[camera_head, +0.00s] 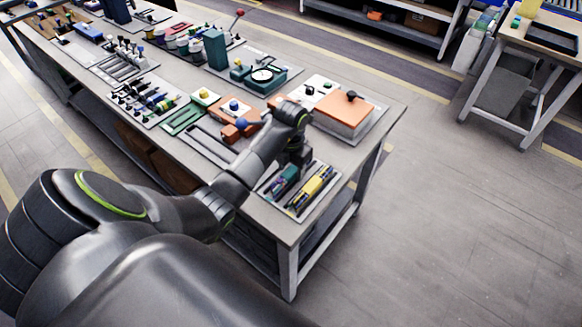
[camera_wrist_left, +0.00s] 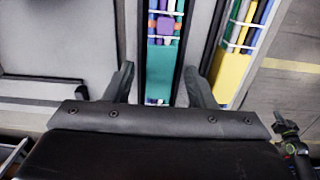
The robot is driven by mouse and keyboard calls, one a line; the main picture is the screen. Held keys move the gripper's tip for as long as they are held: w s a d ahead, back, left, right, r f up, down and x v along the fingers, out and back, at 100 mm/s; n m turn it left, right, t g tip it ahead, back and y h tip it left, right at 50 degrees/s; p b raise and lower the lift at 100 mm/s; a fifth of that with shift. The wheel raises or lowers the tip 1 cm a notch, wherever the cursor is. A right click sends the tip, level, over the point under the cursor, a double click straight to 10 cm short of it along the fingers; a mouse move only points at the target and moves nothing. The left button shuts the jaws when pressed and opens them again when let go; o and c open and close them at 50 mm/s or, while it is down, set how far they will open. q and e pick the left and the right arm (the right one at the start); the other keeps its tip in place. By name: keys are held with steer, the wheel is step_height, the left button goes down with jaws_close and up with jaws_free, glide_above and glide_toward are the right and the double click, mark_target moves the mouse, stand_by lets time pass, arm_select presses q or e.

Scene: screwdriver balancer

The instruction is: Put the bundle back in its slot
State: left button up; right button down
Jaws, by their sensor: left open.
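A tray (camera_head: 298,213) at the near right corner of the workbench holds two bundles side by side. The teal bundle (camera_head: 284,180) has several coloured rods strapped together; it also shows in the left wrist view (camera_wrist_left: 161,66). The yellow bundle (camera_head: 316,187) lies to its right and shows at the upper right of the left wrist view (camera_wrist_left: 236,62). My left gripper (camera_wrist_left: 158,72) is open, its fingers on either side of the teal bundle's near part. In the head view, the gripper (camera_head: 291,170) is just above the tray and hides part of it. My right gripper is out of view.
An orange block (camera_head: 342,115) with a black knob stands behind the gripper. An orange piece with a blue ball (camera_head: 241,124) is to the left. Several fixtures crowd the bench farther left. The bench's right edge is close to the tray, with open floor beyond.

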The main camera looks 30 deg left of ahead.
arm_select(q)
step_height(320, 180, up, 5)
steer(key=shift+r+b, duration=0.1)
steer(key=shift+b, duration=0.35)
step_height(320, 180, up, 12)
steer(key=p, duration=1.1)
steer(key=shift+r, duration=0.1)
